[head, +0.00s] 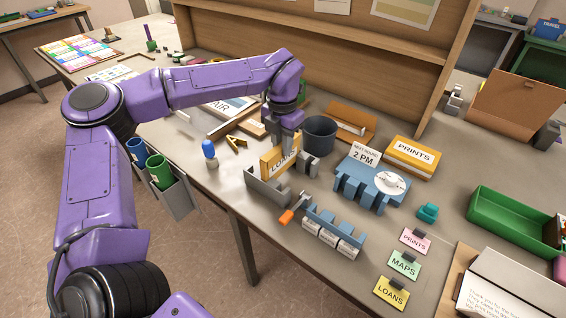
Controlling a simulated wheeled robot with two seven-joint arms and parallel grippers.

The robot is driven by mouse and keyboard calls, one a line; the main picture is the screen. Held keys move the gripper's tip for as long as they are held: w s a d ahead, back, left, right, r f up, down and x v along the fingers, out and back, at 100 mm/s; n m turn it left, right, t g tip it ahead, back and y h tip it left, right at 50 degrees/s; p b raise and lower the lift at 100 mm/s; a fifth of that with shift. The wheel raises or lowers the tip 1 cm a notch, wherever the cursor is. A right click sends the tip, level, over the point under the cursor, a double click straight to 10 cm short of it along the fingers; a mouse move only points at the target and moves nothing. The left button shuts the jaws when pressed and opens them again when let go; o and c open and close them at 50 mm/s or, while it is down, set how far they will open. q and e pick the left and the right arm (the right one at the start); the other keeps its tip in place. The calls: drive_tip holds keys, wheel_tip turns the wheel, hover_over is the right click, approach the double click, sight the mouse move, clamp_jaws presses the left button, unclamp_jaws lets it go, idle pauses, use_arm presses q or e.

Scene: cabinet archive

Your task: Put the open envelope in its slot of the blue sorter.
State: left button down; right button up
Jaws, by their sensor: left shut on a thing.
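The piece is just above or in a grey holder (266,188); I cannot tell which. Two blue slotted racks are to the right: one (352,193) by a "2 PM" card and a round white disc, one (325,219) nearer the front edge with white labels on its front. I cannot tell which is the sorter. A brown open-flapped item (352,112), possibly the envelope, lies behind the gripper. My right gripper is not in view.
A dark round bin (319,134) stands close behind the gripper. A yellow PRINTS box (412,156), an orange-handled tool (288,215), a teal stamp (428,212) and coloured label cards (404,265) lie around. A green tray (510,222) is at right. A wooden back panel (340,50) borders the table.

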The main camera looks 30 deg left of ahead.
use_arm(q)
drive_tip(key=shift+r+p, duration=1.65)
drive_tip(key=shift+r, duration=0.5)
